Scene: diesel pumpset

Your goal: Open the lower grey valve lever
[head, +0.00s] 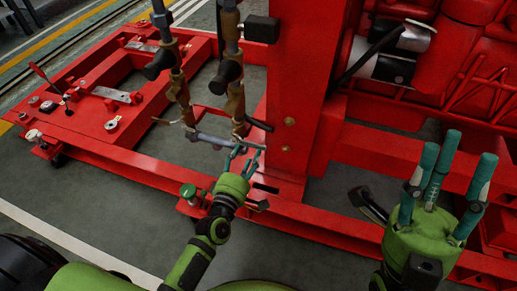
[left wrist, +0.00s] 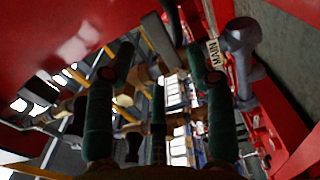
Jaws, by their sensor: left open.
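A thin grey bar (head: 212,139), which looks like the grey valve lever, runs across the lower ends of two brown pipes (head: 236,100) beside the red post. My left gripper (head: 243,155) is at the right end of this bar, with its teal fingers apart. I cannot tell whether they touch it. In the left wrist view the dark green fingers (left wrist: 160,85) are spread, with pipes and fittings beyond them and nothing clearly held.
A red post (head: 300,90) stands just right of the pipes. A red base frame (head: 130,170) runs below. A black handle (head: 262,125) and a green knob (head: 188,190) are close to my left gripper. A grey fitting (left wrist: 243,60) shows at the wrist view's right.

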